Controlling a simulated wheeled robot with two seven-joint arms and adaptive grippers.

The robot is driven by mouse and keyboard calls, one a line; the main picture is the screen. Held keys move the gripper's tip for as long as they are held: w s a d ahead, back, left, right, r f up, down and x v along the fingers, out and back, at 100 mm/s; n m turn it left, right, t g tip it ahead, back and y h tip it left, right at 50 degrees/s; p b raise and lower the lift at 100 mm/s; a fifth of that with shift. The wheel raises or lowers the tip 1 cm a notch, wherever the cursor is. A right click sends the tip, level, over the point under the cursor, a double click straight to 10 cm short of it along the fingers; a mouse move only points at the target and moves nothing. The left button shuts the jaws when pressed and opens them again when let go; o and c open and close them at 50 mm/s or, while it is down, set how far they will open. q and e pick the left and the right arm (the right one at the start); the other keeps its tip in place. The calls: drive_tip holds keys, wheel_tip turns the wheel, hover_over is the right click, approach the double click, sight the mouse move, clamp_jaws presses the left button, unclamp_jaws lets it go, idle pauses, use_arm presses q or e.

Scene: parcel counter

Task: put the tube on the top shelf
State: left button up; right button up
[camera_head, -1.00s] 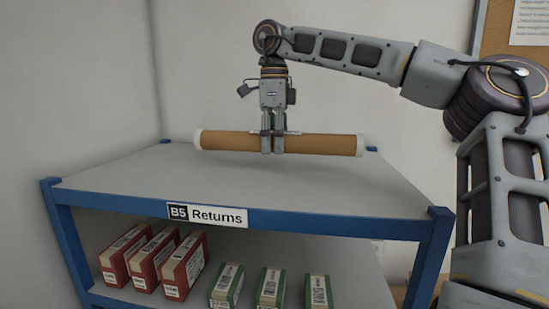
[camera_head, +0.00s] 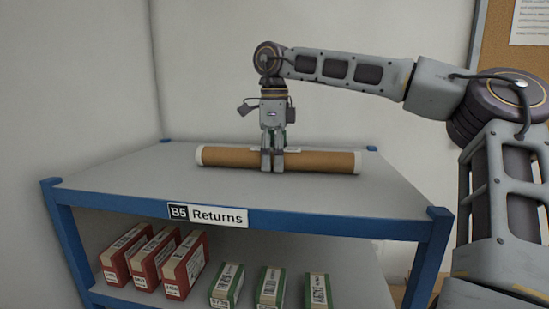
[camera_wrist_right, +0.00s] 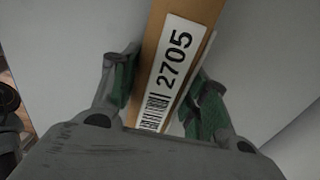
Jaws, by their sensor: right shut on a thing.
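The brown cardboard tube (camera_head: 322,161) with white end caps lies level, left to right, at the grey top shelf (camera_head: 150,185) of the blue-framed rack. It looks to be at or very near the shelf surface; I cannot tell whether it touches. My right gripper (camera_head: 272,162) points down and is shut on the tube near its middle. In the right wrist view the tube (camera_wrist_right: 190,15) runs between the green-padded fingers (camera_wrist_right: 163,98), its label reading 2705. My left gripper is not in view.
A sign (camera_head: 207,215) reading B5 Returns is on the shelf's front edge. The lower shelf holds several red boxes (camera_head: 185,265) and green boxes (camera_head: 270,287). Walls stand behind and left; a notice board (camera_head: 500,55) hangs at the right. The top shelf is otherwise clear.

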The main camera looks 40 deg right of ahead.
sight(274, 149)
drive_tip(key=o, duration=1.2)
drive_tip(key=shift+f, duration=0.1)
drive_tip(key=shift+o, duration=0.2)
wheel_tip(274, 149, up, 12)
idle(0.6)
